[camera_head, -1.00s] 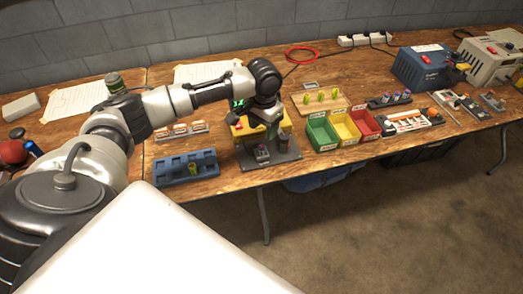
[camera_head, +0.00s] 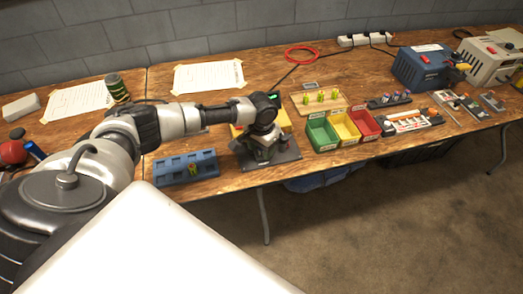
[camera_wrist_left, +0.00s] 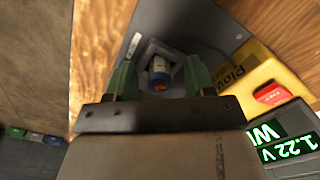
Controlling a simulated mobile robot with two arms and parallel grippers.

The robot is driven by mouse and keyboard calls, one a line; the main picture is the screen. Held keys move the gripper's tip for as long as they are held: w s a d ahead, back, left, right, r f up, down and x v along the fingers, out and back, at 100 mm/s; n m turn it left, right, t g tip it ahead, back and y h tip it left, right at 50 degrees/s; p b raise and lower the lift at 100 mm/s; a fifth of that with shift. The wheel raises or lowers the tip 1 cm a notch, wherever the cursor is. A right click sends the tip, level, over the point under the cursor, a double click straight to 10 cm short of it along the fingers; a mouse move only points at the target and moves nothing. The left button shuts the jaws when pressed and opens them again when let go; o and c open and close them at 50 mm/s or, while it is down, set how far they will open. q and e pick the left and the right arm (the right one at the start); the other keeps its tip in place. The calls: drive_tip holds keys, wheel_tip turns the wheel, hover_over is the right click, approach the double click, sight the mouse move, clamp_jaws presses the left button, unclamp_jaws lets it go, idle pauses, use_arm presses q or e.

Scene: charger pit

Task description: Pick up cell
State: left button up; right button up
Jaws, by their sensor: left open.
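The cell (camera_wrist_left: 160,68) is a small cylinder with a blue, white and red wrap, in a pale holder on a dark grey plate (camera_wrist_left: 185,45). My left gripper (camera_wrist_left: 160,75) is open, with one green finger on each side of the cell. I cannot tell whether either finger touches it. In the head view my left gripper (camera_head: 264,156) is low over the grey plate (camera_head: 286,155) and hides the cell. My right gripper is in neither view.
A yellow tester (camera_wrist_left: 262,80) with a red button and a lit display reading 1.22 V stands close beside the gripper. A blue slotted rack (camera_head: 172,180) is to the left. Green, yellow and red bins (camera_head: 322,147) are to the right.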

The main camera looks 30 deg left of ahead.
use_arm(q)
clamp_jaws()
drive_tip(key=shift+r, duration=0.15)
drive_tip(key=r, duration=0.4)
drive_tip(key=shift+w+d+r, duration=0.1)
drive_tip(key=shift+w+d, duration=0.05)
drive_tip(key=shift+d, duration=0.05)
drive_tip(key=w+d+r, duration=0.2)
drive_tip(key=d+r, duration=0.1)
drive_tip(key=d, duration=0.2)
drive_tip(key=w+d+r+b, duration=0.1)
drive_tip(key=w+d+r, duration=0.1)
drive_tip(key=d, duration=0.3)
drive_tip(key=shift+w+r, duration=0.35)
drive_tip(key=shift+r, duration=0.45)
